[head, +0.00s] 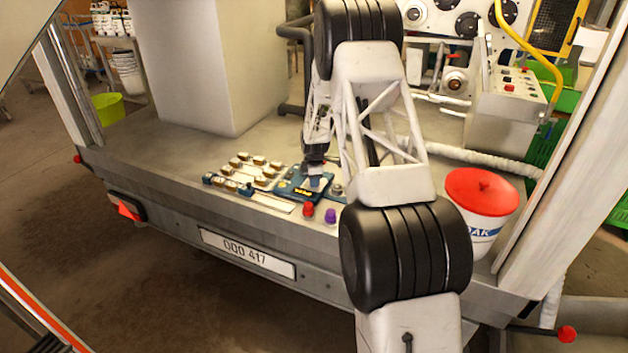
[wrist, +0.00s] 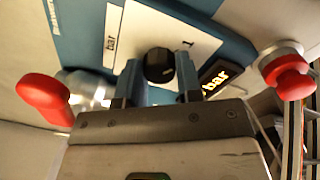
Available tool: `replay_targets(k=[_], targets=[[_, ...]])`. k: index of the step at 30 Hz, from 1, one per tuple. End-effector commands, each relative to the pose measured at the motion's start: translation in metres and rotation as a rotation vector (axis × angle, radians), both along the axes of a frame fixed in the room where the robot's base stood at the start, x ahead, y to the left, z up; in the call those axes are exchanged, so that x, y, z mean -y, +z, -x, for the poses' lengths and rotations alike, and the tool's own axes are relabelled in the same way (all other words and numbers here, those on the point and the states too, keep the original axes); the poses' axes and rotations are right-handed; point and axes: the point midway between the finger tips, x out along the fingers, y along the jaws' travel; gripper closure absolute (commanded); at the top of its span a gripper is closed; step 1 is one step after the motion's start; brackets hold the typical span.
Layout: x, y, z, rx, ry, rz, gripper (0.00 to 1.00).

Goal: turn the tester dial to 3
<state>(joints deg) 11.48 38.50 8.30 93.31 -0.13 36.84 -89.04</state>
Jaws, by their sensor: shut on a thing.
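The tester is a blue box (head: 296,195) on the trailer bed near its front edge. In the wrist view its blue case (wrist: 90,35) carries a white plate (wrist: 128,22) with the marks "bar" and "1". The black tester dial (wrist: 159,65) sits on this plate, between the fingertips of my gripper (wrist: 158,82). My gripper (head: 315,172) is shut on the dial from above. A lit display (wrist: 221,80) reading "bar" is partly hidden by a finger. The dial's pointer and a mark 3 cannot be made out.
A red knob (wrist: 44,100) and another red knob (wrist: 286,72) stand on either side of the tester. Several brass fittings (head: 258,160) lie to its left. Red (head: 308,209) and purple (head: 330,215) caps stand in front. A red-lidded bucket (head: 480,192) is at right.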

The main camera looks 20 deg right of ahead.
Motion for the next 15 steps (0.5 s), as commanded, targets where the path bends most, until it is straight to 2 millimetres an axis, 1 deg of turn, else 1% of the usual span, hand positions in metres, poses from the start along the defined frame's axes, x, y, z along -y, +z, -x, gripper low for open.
replay_targets(k=[8, 15], targets=[[-0.0002, -0.0007, 0.0000, -0.001, -0.104, -0.001, 0.91], [-0.0002, -0.0007, -0.0001, 0.000, -0.282, -0.001, 0.91]])
